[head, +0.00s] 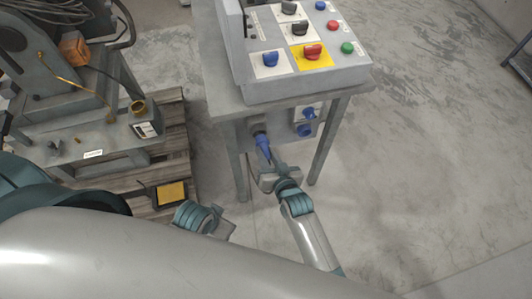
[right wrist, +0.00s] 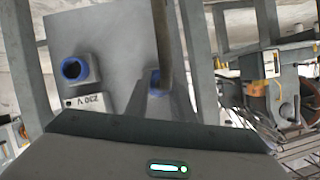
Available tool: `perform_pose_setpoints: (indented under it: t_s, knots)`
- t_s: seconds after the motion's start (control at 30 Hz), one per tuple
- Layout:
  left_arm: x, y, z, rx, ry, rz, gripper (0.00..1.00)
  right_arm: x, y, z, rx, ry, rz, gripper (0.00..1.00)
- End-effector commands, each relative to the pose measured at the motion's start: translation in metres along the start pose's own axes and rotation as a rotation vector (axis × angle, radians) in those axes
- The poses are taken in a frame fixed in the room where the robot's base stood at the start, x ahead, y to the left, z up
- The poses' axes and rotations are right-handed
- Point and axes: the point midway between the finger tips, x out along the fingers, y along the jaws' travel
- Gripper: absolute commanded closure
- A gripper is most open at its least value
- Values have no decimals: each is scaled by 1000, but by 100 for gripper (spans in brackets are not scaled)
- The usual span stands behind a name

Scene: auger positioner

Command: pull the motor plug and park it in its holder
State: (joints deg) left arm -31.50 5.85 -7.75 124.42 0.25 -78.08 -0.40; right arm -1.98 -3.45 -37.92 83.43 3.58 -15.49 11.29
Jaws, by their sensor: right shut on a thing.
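The blue motor plug (head: 263,143) points up toward a dark grey socket (head: 258,127) on the panel under the control box. I cannot tell whether it is fully seated there. My right gripper (head: 267,168) is at the plug's lower end and shut on it. Blue fittings (head: 306,113) and (head: 304,130) sit right of the plug; I cannot tell which is the holder.
The control box (head: 310,85) with knobs and buttons stands on a grey metal frame; its legs flank my right gripper. The right wrist view shows a blue-ringed opening (right wrist: 74,69) beside a 230 V label. A machine on a wooden pallet (head: 170,135) stands left. Floor is clear right.

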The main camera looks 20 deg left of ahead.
Motion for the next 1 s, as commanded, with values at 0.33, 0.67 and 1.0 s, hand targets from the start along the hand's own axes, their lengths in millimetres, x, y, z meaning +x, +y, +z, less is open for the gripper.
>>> perform_pose_setpoints:
  t_s: [0.33, 0.67, 1.0]
  knots:
    - [-4, 0, -1, 0, 0, 0, 55, 0, 0, -1, 0, 1, 0, 100]
    - [-4, 0, -1, 0, 0, 0, 55, 0, 0, -1, 0, 1, 0, 100]
    - [-5, 0, -1, 0, 0, 0, 55, 0, 0, -1, 0, 1, 0, 100]
